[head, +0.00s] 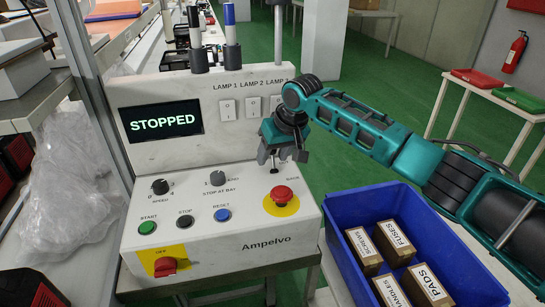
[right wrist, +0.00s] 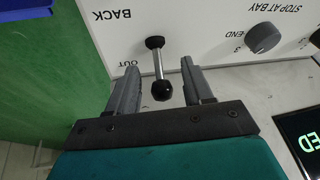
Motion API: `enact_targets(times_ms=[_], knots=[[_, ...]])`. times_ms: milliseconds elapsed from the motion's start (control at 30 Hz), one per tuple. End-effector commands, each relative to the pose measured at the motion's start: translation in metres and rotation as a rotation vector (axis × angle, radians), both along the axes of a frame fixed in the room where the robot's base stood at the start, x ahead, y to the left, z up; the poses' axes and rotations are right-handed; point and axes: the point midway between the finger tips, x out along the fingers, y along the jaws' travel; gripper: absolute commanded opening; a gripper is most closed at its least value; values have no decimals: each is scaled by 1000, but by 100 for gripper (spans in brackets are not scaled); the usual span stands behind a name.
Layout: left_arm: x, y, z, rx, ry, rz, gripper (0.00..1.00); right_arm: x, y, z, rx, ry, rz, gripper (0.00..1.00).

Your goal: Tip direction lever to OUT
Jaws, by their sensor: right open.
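The direction lever (right wrist: 158,66), a thin metal rod with a black ball knob (right wrist: 162,90), shows in the right wrist view on the white control panel. Its black base sits near the printed words OUT and BACK. My right gripper (right wrist: 160,66) is open, with one grey finger on each side of the lever. I see a gap on both sides and no clear contact. In the head view my right gripper (head: 275,160) is over the panel's right part, above the red stop button, and largely hides the lever. My left gripper is not in view.
The console's screen (head: 160,122) reads STOPPED. A red mushroom button (head: 281,196) sits just below the gripper. A selector knob (head: 217,178) marked STOP AT BAY is to its left. A blue bin (head: 340,215) with several boxes stands close at right.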

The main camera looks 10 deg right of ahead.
Motion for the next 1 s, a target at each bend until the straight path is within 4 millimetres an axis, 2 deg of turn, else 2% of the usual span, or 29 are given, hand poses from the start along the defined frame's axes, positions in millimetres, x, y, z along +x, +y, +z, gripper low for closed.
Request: enact_targets(times_ms=[133,433,900,1000], knots=[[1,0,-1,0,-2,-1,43,3,2,-9,2,-1,-1,51],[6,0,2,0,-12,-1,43,4,2,-10,0,0,0,50],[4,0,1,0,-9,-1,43,3,2,-10,0,0,0,5],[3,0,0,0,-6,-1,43,3,2,-9,0,-1,0,0]])
